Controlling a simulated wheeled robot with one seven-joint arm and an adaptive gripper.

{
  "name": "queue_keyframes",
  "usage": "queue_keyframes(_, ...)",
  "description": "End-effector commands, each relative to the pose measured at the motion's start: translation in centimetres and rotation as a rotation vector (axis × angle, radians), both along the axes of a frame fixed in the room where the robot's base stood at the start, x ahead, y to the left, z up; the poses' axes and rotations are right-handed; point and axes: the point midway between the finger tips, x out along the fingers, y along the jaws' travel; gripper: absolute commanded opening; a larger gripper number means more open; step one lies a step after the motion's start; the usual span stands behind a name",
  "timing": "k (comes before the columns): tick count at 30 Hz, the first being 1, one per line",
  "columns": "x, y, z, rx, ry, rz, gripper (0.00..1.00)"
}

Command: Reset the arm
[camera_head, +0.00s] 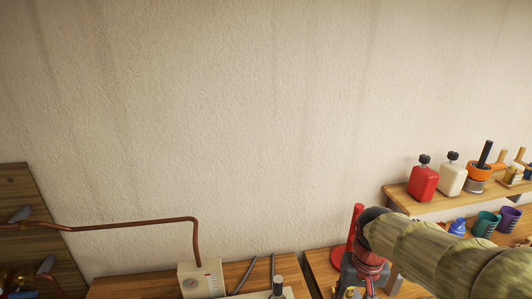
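My arm reaches in from the lower right corner, wrapped in a yellowish-olive cover, and bends down at its dark wrist joint. My gripper (366,278) hangs below the wrist at the bottom edge, over the right-hand wooden bench (322,266). Its fingers are cut off or hidden, so I cannot tell whether it is open or holds anything.
A red upright stand (352,235) is close behind the wrist. A wooden shelf (408,200) at right bears a red jug (423,183), a white jug (451,178) and an orange-rimmed container (478,173). Teal (485,224) and purple (509,219) cups stand below. A beige box (201,280) with a copper pipe (130,224) is at left.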

Motion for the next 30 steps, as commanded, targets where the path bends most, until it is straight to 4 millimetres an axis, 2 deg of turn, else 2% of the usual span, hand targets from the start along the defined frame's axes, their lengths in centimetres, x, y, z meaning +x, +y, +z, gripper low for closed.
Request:
queue_keyframes(1, -1.7, 0.2, 0.1, -0.003, -0.035, 0.032, 0.34)
queue_keyframes(6, -6.4, 0.9, 0.6, -0.014, -0.136, 0.109, 0.34)
queue_keyframes(13, -11.4, 1.5, 0.8, -0.021, -0.279, 0.128, 0.34)
queue_keyframes(16, -12.4, 1.7, 1.5, -0.024, -0.34, 0.132, 0.34)
queue_keyframes(20, -12.7, 1.8, 2.6, -0.028, -0.4, 0.136, 0.34)
queue_keyframes(30, -12.8, 1.9, 2.7, -0.028, -0.413, 0.138, 0.34)
